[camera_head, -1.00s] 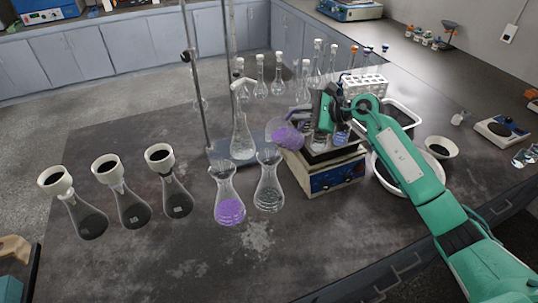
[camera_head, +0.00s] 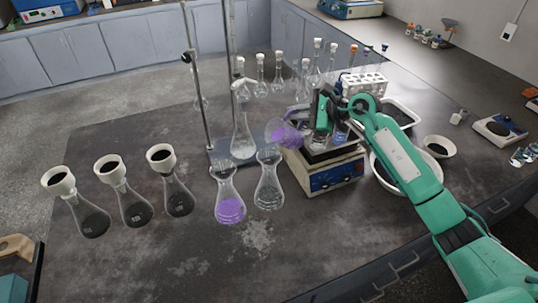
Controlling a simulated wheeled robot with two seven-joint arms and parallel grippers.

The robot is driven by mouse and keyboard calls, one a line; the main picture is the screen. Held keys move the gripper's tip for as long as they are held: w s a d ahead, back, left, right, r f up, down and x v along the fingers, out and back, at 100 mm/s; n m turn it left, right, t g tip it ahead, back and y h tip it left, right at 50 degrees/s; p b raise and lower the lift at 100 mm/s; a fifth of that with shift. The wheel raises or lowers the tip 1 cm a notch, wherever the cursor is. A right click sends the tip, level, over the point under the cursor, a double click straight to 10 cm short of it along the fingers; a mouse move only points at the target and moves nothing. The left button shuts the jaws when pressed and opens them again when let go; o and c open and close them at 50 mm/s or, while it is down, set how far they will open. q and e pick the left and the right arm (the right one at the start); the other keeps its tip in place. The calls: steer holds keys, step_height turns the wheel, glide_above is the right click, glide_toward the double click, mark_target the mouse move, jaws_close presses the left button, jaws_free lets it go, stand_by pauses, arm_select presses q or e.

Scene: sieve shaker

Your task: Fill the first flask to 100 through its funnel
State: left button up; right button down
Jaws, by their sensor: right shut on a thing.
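My right gripper (camera_head: 318,124) is shut on a clear glass vessel with purple liquid (camera_head: 286,135). Three conical flasks with white funnels stand at the left: the leftmost flask (camera_head: 90,217), the middle one (camera_head: 134,208) and the right one (camera_head: 178,196). They look dark, and I see no purple in them. Their funnels (camera_head: 58,181), (camera_head: 110,169) and (camera_head: 160,157) sit in their necks. Which one is the first flask is not marked readably.
A flask with purple liquid (camera_head: 230,208) and a clear flask (camera_head: 268,190) stand mid-table. A stand with a rod (camera_head: 200,100) and a tall flask (camera_head: 242,140) are behind them. The shaker box (camera_head: 330,178) is right of these. The front left of the table is clear.

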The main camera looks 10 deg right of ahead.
steer(key=shift+w+r, duration=0.1)
steer(key=shift+w, duration=0.05)
steer(key=shift+s+a+r+p, duration=0.1)
steer(key=shift+s+p, duration=0.1)
steer(key=shift+p, duration=0.1)
steer(key=shift+w, duration=0.15)
steer(key=shift+s+p, duration=0.2)
steer(key=shift+p, duration=0.1)
steer(key=shift+w, duration=0.15)
steer(key=shift+s+a+n, duration=0.15)
steer(key=shift+s+n, duration=0.05)
steer(key=shift+n, duration=0.1)
steer(key=shift+w+h+p, duration=0.15)
steer(key=shift+h+p, duration=0.15)
stand_by(0.4)
